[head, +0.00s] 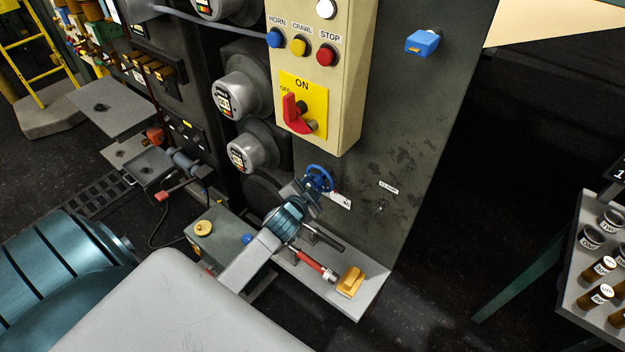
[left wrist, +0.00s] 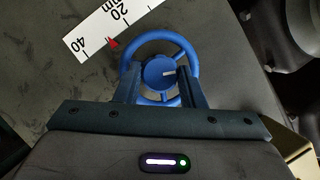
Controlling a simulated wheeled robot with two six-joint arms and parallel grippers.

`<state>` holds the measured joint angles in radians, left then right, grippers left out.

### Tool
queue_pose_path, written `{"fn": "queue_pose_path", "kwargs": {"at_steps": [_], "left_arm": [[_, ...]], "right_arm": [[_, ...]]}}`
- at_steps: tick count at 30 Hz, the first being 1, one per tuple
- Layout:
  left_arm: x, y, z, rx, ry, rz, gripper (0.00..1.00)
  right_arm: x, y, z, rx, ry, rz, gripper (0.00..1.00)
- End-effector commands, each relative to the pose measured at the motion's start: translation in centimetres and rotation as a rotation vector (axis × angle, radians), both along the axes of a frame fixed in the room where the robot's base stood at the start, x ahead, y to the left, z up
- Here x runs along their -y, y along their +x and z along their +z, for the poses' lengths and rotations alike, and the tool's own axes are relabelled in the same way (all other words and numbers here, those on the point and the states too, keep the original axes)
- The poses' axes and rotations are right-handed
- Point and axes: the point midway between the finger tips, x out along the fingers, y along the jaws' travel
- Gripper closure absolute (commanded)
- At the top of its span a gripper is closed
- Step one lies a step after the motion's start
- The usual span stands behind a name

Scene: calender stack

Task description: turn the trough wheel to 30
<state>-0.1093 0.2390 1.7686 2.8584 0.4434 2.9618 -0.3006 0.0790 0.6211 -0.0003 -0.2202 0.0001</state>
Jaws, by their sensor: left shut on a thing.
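The trough wheel is a blue handwheel (head: 321,178) on the dark machine panel, below the yellow switch box. My left gripper (head: 309,184) reaches it from the lower left. In the left wrist view the wheel (left wrist: 160,41) sits between the two fingers (left wrist: 160,80), which flank its hub; they are shut on it. A white mm scale (left wrist: 98,31) beside the wheel shows 40 and 20. A red pointer (left wrist: 112,43) stands between these two numbers, roughly midway. In the head view the scale (head: 341,201) is small and partly readable. My right gripper is not in view.
The switch box (head: 348,75) with buttons and a red handle stands above the wheel. Below it, a grey ledge (head: 372,285) carries a red-handled tool (head: 316,265) and a yellow block (head: 350,281). A rack of jars (head: 570,290) stands at right. Dark floor between is clear.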

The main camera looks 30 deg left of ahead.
Motion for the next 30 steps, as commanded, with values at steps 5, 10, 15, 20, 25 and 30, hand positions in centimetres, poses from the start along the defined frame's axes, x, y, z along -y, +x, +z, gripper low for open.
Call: {"fn": "queue_pose_path", "kwargs": {"at_steps": [5, 10, 15, 20, 25, 30], "left_arm": [[-0.01, -0.01, -0.03, -0.002, -0.010, 0.000, 0.87], [-0.01, -0.01, -0.10, -0.001, -0.010, 0.000, 0.87], [-0.01, -0.02, -0.11, -0.002, -0.010, 0.000, 0.87], [-0.01, -0.02, -0.08, -0.001, -0.010, 0.000, 0.42], [0.00, -0.01, -0.05, -0.001, -0.010, 0.000, 0.42], [0.43, 0.09, 0.19, -0.001, -0.011, 0.000, 0.42]], "right_arm": [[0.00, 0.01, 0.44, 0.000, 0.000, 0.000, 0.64], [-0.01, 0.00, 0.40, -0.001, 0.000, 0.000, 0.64], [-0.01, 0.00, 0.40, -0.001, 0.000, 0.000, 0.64], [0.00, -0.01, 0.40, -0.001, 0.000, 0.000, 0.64], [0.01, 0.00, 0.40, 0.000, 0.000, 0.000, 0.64], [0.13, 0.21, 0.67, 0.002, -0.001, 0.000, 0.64]]}}
